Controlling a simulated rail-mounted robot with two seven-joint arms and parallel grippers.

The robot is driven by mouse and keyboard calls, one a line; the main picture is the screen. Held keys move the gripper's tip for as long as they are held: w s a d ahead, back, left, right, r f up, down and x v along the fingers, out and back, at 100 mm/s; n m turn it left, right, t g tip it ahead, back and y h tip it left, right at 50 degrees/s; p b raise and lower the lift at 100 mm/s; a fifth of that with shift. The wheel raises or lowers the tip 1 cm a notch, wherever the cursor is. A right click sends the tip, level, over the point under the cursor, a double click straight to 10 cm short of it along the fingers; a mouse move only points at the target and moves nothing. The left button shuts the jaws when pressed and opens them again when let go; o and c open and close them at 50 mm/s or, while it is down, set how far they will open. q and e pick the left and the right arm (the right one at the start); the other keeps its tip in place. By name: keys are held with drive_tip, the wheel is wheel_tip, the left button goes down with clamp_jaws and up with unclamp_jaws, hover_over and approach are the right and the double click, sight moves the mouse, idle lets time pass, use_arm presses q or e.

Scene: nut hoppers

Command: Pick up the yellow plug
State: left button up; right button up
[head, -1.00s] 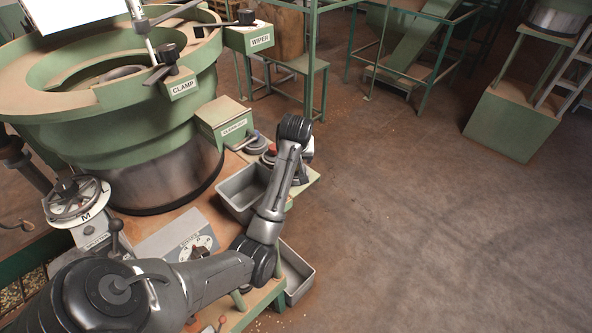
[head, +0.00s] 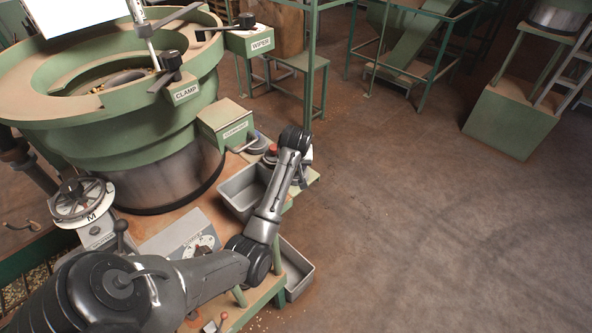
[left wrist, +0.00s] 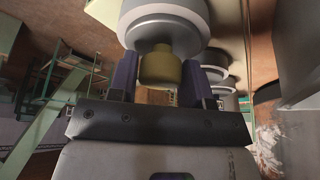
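The yellow plug (left wrist: 160,68) is a short, dull yellow cylinder in the left wrist view, in front of a larger pale cylinder. My left gripper (left wrist: 160,78) has one dark purple finger on each side of it. The fingers fit closely against the plug with no clear gap, so the gripper looks shut on it. In the head view my left arm reaches over the front of the bench; its own links hide the fingers and plug. My right gripper is in neither view.
A green bowl feeder (head: 105,120) stands on the left. The floor (head: 430,220) at right is clear.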

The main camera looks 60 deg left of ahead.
use_arm(q)
drive_tip(key=c, duration=0.6)
drive_tip(key=shift+r, duration=0.15)
drive_tip(key=shift+c, duration=0.2)
